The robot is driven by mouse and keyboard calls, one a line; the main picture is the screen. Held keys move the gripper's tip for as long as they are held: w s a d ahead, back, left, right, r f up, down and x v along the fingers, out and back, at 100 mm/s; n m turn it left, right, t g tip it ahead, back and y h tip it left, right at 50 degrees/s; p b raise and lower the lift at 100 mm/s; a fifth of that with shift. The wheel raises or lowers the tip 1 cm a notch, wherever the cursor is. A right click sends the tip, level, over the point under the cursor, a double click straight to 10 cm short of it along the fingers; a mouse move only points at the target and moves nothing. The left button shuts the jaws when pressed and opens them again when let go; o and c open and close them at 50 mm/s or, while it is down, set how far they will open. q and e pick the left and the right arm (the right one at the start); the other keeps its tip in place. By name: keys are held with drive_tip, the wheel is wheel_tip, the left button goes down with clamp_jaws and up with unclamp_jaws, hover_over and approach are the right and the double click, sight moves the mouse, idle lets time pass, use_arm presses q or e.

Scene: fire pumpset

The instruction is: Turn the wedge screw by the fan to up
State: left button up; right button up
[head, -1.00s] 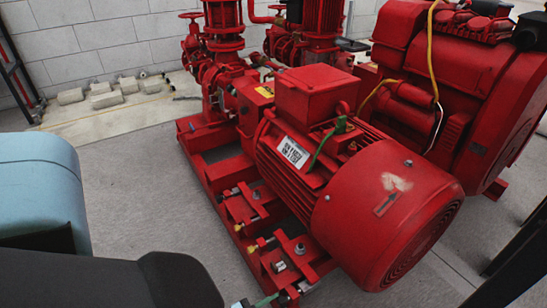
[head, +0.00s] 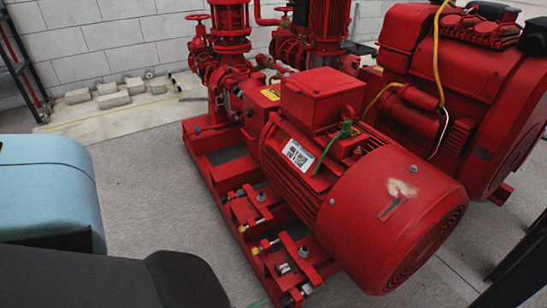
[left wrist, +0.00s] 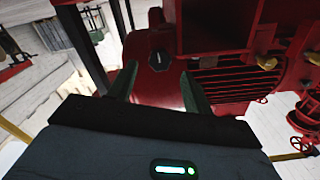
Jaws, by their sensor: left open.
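The red motor (head: 310,180) sits on a red base frame, with its round fan cover (head: 400,220) at the near right end. Several screws sit along the frame's near side. By the fan end are a silvery screw head (head: 284,268) and an upright bolt (head: 303,251). I cannot tell which one is the wedge screw, nor its setting. My left gripper (left wrist: 158,85) is open in the left wrist view, its two dark fingers apart in front of a red surface with a dark round spot (left wrist: 161,61). In the head view the gripper is almost wholly out of frame. My right gripper is not in view.
A larger red engine (head: 455,100) stands behind right, with a yellow cable (head: 438,50). Red pipework and valves (head: 228,55) rise at the back. Pale blocks (head: 110,94) lie by the wall. Grey floor (head: 150,200) is clear left of the frame.

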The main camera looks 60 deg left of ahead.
use_arm(q)
drive_tip(key=shift+s+a, duration=0.2)
drive_tip(key=shift+s, duration=1.65)
